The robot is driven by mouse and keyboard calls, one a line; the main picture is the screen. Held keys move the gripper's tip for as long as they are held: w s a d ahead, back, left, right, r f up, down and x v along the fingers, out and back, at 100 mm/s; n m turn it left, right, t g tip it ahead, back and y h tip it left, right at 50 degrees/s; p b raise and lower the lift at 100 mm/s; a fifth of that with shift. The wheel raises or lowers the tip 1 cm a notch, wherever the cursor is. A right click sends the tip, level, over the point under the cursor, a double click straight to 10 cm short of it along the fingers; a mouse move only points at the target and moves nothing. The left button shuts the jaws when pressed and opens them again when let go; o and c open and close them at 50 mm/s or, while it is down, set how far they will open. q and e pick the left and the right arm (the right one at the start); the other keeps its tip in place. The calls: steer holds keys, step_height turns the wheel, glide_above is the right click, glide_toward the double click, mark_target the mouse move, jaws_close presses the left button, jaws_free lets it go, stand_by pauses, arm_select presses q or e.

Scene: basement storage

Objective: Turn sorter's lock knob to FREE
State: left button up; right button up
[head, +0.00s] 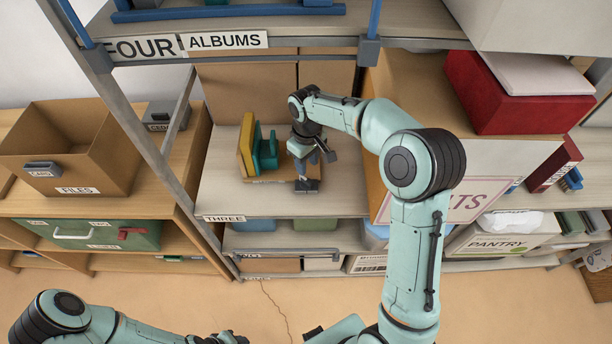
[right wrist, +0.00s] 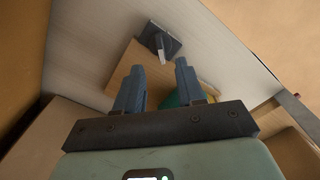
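The sorter stands on the shelf labelled THREE. It has a wooden base (head: 268,180) with upright yellow (head: 246,145) and teal (head: 266,152) pieces. A dark grey square part with a small lever, seemingly the lock knob (head: 307,185), sits at the base's right end; it shows beyond my fingers in the right wrist view (right wrist: 160,42). Its lettering is not readable. My right gripper (head: 316,161) is above this part, apart from it. Its fingers (right wrist: 159,66) are spread and empty. My left gripper (head: 226,339) is at the bottom edge, mostly cut off.
A cardboard box (head: 415,85) stands right of the sorter, close to my right arm. A shelf beam (head: 310,45) runs above, with metal posts at the sides. A brown FILES box (head: 70,150) is at left. Bare shelf (head: 235,200) lies in front of the sorter.

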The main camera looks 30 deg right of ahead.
mark_target(306, 180)
step_height(306, 180, down, 8)
steer(key=shift+w+r, duration=0.15)
jaws_close()
